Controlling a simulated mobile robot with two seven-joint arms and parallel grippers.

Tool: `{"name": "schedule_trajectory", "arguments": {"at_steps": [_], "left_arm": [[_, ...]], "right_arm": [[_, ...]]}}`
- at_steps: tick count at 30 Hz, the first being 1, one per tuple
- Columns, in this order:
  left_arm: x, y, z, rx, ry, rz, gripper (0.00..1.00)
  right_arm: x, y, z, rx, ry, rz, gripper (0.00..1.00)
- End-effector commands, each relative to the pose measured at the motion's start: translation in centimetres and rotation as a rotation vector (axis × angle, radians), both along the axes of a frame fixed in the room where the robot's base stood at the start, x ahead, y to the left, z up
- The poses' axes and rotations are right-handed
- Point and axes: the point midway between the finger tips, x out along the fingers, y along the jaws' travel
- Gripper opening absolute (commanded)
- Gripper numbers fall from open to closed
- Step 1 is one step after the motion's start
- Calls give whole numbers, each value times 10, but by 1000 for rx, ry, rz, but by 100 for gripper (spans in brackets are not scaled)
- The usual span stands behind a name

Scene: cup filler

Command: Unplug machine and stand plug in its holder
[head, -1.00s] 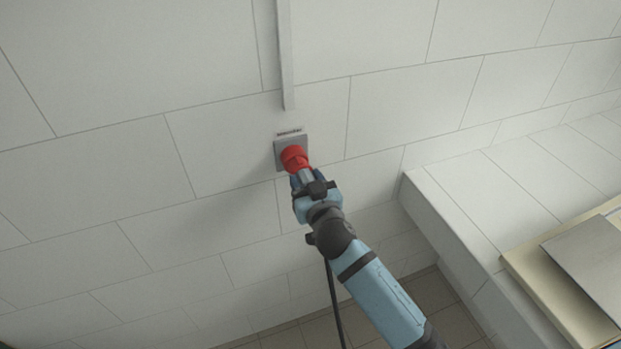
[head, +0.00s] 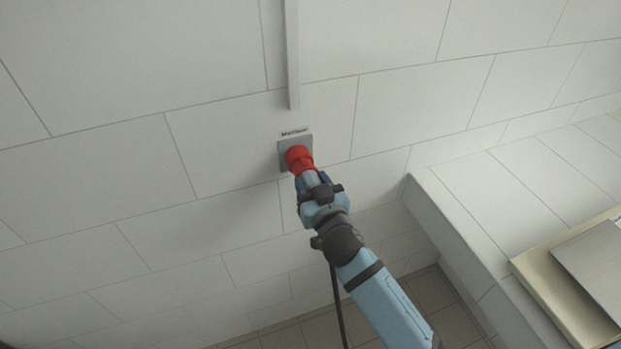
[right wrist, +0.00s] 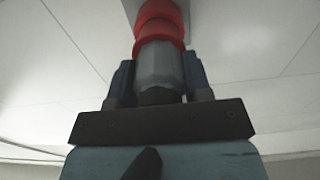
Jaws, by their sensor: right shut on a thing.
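The red socket (head: 298,157) sits on a grey wall plate (head: 284,163) under a small label. The plug (head: 310,180), with a grey body, is lined up with the red socket; from the head view I cannot tell whether any gap lies between them. My right gripper (head: 312,184) is shut on the plug's grey body. In the right wrist view the gripper's two fingers (right wrist: 157,80) flank the plug's grey body (right wrist: 160,65), with red rings (right wrist: 160,22) beyond it against the plate. A black cable (head: 337,305) hangs below the gripper. My left gripper and the plug holder are not in view.
A vertical grey conduit (head: 291,55) runs down the tiled wall above the plate. A tiled ledge (head: 470,205) juts out at right, with a cream board and grey panel (head: 590,258) on it. The wall left of the socket is clear.

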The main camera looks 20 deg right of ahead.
Motion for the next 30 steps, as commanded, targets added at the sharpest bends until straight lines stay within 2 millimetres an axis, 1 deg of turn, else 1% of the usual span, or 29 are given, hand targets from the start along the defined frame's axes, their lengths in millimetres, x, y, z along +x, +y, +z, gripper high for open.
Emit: {"name": "schedule_trajectory", "arguments": {"at_steps": [1,18,30], "left_arm": [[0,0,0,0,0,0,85],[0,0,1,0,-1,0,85],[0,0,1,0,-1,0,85]], "right_arm": [[1,-2,5,0,-10,-3,7],[-24,-1,2,-1,-4,-1,7],[-27,-1,2,-1,-3,0,7]]}}
